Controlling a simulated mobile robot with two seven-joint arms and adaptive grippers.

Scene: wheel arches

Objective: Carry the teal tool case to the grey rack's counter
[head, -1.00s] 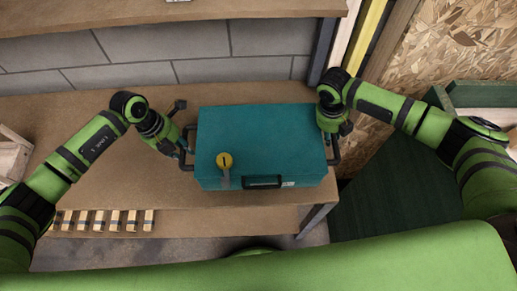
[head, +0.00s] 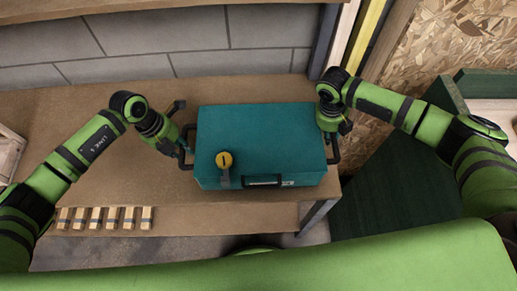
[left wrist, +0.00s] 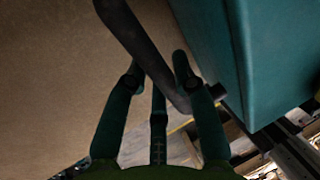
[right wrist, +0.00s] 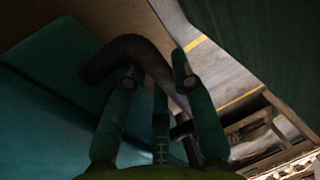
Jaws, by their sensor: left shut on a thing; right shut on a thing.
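My left gripper (head: 182,150) is shut on the case's left side handle, a dark bar between the fingers in the left wrist view (left wrist: 140,45). My right gripper (head: 335,132) is shut on the right side handle, also seen in the right wrist view (right wrist: 130,50). The case hides the counter beneath it.
A wooden crate (head: 10,153) sits at the far left. An upper shelf (head: 60,15) and a grey block wall (head: 200,50) stand behind. A dark green structure (head: 395,195) is at the right.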

